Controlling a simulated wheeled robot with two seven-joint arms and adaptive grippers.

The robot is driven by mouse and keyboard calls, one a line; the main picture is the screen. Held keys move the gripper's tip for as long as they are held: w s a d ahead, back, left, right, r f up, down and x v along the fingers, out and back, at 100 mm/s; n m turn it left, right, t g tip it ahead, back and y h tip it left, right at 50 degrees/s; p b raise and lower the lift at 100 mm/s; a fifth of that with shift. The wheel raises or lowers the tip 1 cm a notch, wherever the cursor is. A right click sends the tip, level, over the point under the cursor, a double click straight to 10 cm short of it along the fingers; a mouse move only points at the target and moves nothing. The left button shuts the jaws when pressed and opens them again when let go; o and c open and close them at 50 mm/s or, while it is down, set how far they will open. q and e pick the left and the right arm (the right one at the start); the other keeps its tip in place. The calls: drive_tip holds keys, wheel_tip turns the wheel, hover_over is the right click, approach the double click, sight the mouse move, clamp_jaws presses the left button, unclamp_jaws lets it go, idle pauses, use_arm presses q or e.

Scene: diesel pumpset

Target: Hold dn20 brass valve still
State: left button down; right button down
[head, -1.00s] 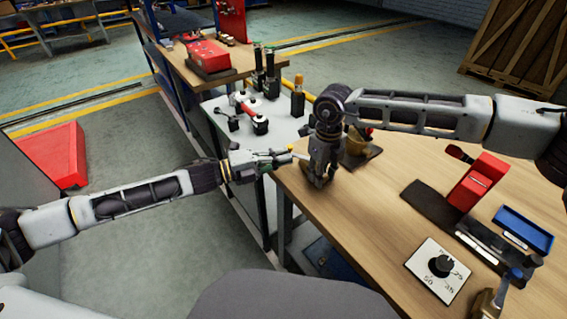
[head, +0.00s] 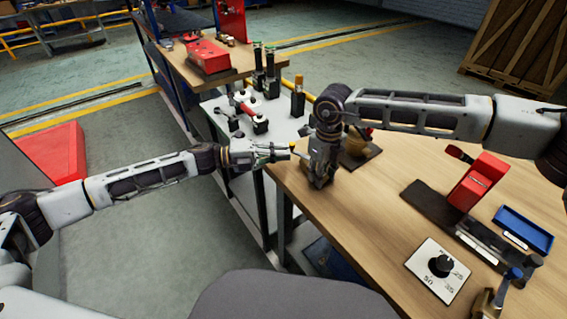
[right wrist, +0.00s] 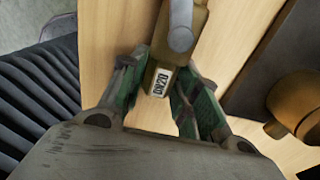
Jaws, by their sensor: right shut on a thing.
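The brass valve (right wrist: 157,65) with a white DN20 label sits between the fingers of my right gripper (right wrist: 158,90) in the right wrist view. The right gripper is shut on it, just above the wooden bench top. In the head view the right gripper (head: 320,183) points down near the bench's left edge and hides most of the valve. My left gripper (head: 283,151) is level, to the left of the right gripper, with its fingertips near a small yellow-orange piece (head: 292,146). Whether its fingers touch that piece is unclear.
A brass part (right wrist: 295,103) on a dark plate stands right of the valve. On the bench (head: 365,215) are a red block (head: 477,182), a blue tray (head: 523,231) and a dial plate (head: 440,270). Several levers and a red-handled part (head: 247,106) stand on the grey table behind.

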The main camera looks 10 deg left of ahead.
use_arm(q)
drive_tip(key=shift+w+m+g, duration=0.4)
drive_tip(key=shift+w+g, duration=0.1)
drive_tip(key=shift+g, duration=0.2)
drive_tip(key=shift+w, duration=0.4)
drive_tip(key=shift+s, duration=0.1)
drive_tip(key=shift+s+a+f, duration=0.1)
drive_tip(key=shift+s+a, duration=0.45)
drive_tip(key=shift+s, duration=0.25)
drive_tip(key=shift+s+a, duration=0.55)
drive_tip(key=shift+s, duration=0.25)
drive_tip(key=s+a, duration=0.2)
drive_tip(key=a, duration=0.7)
drive_tip(key=shift+a, duration=0.35)
drive_tip(key=shift+s, duration=0.55)
